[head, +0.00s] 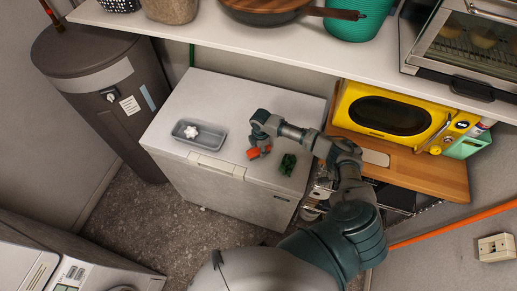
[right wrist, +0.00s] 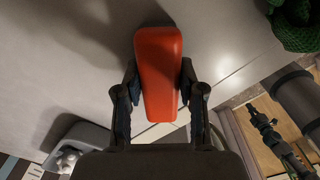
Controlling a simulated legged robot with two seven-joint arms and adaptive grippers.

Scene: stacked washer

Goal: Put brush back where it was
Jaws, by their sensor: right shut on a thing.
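My right gripper (head: 257,148) is over the white chest's lid and is shut on an orange, smooth, tapered thing, which I take to be the brush (head: 253,153). In the right wrist view the brush (right wrist: 158,70) stands out between the two fingers (right wrist: 160,95), its narrow end toward the wrist. No bristles show. The brush is just above or touching the lid; I cannot tell which. My left gripper is not in view.
On the white chest (head: 225,95) a grey tray (head: 181,136) holds a white star-shaped thing (head: 191,131), left of the gripper. A dark green knobbly thing (head: 288,164) lies close to its right. A shelf (head: 250,43) overhangs the back. A yellow microwave (head: 385,115) stands right.

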